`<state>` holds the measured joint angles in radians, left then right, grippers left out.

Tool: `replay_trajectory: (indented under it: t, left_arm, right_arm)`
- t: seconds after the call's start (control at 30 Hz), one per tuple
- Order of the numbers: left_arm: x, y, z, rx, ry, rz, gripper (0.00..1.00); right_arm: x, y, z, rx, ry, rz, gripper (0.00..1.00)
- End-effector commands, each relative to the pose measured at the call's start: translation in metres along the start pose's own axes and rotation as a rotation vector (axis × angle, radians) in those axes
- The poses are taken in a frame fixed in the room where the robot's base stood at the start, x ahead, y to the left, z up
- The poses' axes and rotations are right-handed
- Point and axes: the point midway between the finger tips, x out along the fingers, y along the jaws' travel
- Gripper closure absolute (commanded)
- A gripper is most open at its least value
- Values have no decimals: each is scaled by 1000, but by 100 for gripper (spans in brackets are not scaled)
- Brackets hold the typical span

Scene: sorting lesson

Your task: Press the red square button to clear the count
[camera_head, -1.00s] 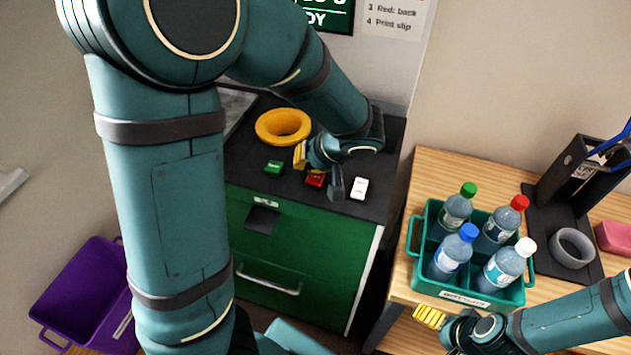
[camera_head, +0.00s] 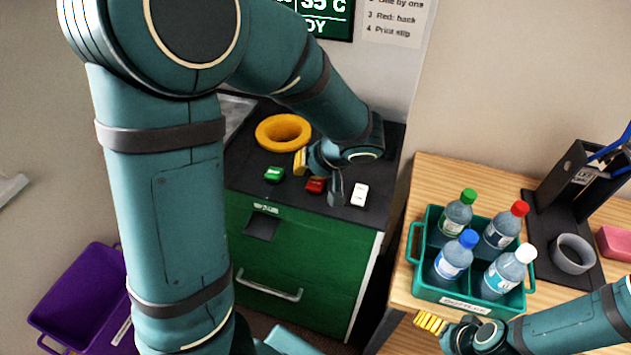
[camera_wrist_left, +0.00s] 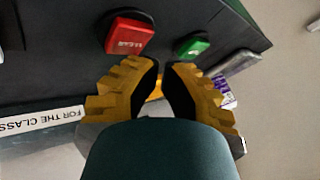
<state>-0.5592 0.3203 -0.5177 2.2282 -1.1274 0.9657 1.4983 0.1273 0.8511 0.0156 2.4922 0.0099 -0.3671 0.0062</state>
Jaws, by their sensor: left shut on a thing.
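The red square button (camera_head: 315,185) sits on the dark top of the green cabinet, between a green button (camera_head: 274,174) and a white one (camera_head: 360,194). In the left wrist view the red button (camera_wrist_left: 128,35), marked CLEAR, lies just beyond the left fingertip, with no clear contact visible. My left gripper (camera_head: 300,161) is above the dark top beside the red button. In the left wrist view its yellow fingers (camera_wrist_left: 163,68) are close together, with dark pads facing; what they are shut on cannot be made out. My right gripper (camera_head: 430,321) is low at the right, away from the buttons.
A yellow ring (camera_head: 283,117) lies behind the buttons. A teal crate (camera_head: 416,270) with several capped bottles stands on the wooden table (camera_head: 440,165) at right. A purple bin (camera_head: 75,300) is at left.

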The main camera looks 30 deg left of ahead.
Motion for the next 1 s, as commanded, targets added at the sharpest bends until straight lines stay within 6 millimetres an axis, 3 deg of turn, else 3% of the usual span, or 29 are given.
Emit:
replay_trajectory:
  t: [1.0]
  left_arm:
    - [7, 4, 4, 0, 0, 0, 100]
  right_arm:
    - [13, 5, 2, 0, 0, 0, 0]
